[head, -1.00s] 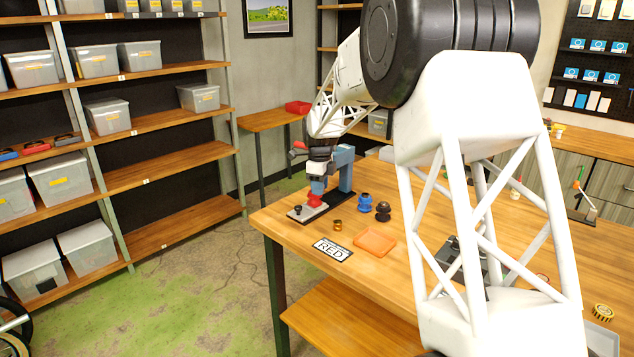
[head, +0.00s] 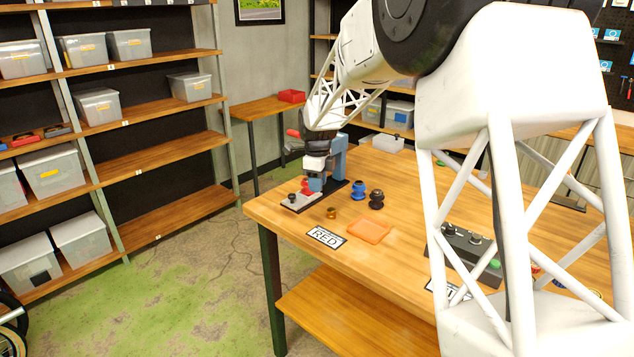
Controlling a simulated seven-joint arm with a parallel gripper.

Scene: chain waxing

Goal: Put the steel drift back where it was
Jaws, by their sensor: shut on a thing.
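My gripper (head: 314,183) is at the far left end of the workbench, low over the grey plate of a blue press (head: 338,158). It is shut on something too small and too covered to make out. I cannot pick out the steel drift clearly in this view. A red part (head: 306,188) shows just beside and below the fingers, and I cannot tell whether they touch it. The grey plate (head: 297,203) with a small dark knob (head: 292,197) sticks out at the front of the press.
On the wooden bench (head: 290,221) stand a brass bushing (head: 331,212), a blue part (head: 358,189) and a dark part (head: 376,199). An orange tray (head: 370,230) and a RED label (head: 326,237) lie nearer. A black control box (head: 465,247) is right, partly behind my arm.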

